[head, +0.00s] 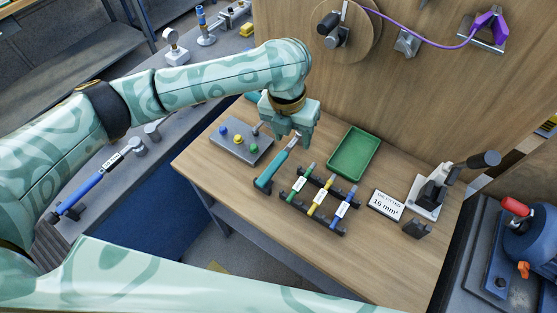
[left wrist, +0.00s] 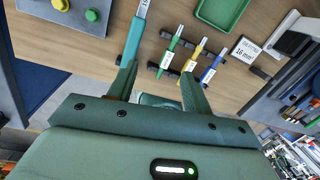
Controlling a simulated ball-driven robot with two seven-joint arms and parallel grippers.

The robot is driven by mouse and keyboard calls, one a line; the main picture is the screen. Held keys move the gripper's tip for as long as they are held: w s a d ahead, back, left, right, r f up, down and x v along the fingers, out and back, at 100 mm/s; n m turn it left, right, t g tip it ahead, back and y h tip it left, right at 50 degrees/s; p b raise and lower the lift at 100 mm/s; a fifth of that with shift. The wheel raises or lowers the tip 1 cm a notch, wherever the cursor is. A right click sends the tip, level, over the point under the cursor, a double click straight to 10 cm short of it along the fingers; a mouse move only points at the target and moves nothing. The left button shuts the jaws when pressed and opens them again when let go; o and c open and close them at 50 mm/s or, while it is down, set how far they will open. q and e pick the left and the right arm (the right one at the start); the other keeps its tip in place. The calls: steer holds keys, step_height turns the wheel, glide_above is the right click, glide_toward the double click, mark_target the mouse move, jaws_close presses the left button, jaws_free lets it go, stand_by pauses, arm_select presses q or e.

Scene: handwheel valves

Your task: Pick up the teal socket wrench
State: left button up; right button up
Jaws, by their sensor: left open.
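The teal socket wrench (head: 268,172) lies on the wooden table, its teal handle toward the table's front edge and its metal shaft running up under my left gripper. In the left wrist view its teal handle (left wrist: 134,40) shows just past the left finger, with the bright shaft leaving the top edge. My left gripper (head: 290,138) points down above the shaft end, and its jaws are open. In the left wrist view the two fingers (left wrist: 158,72) are spread with nothing between them. The far end of the wrench is partly hidden by the gripper. My right gripper is not in view.
A black rack (head: 318,203) of green, yellow and blue tools sits right of the wrench. A green tray (head: 354,152) lies behind it. A grey button box (head: 240,142) is to the left. A 16 mm² sign (head: 385,205) and a lever press (head: 432,190) stand on the right.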

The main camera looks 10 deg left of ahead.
arm_select(q)
step_height(320, 180, up, 2)
steer(key=w+a+m+y, duration=0.1)
steer(key=w+a+m, duration=0.1)
steer(key=a, duration=0.1)
steer(key=b, duration=0.4)
glide_above(278, 159)
steer(key=f, duration=1)
steer(key=shift+s+d+f, duration=0.2)
step_height(278, 159, down, 5)
steer(key=b, duration=0.2)
steer(key=shift+w+a+f+b, duration=0.15)
steer(key=shift+b, duration=0.2)
jaws_close()
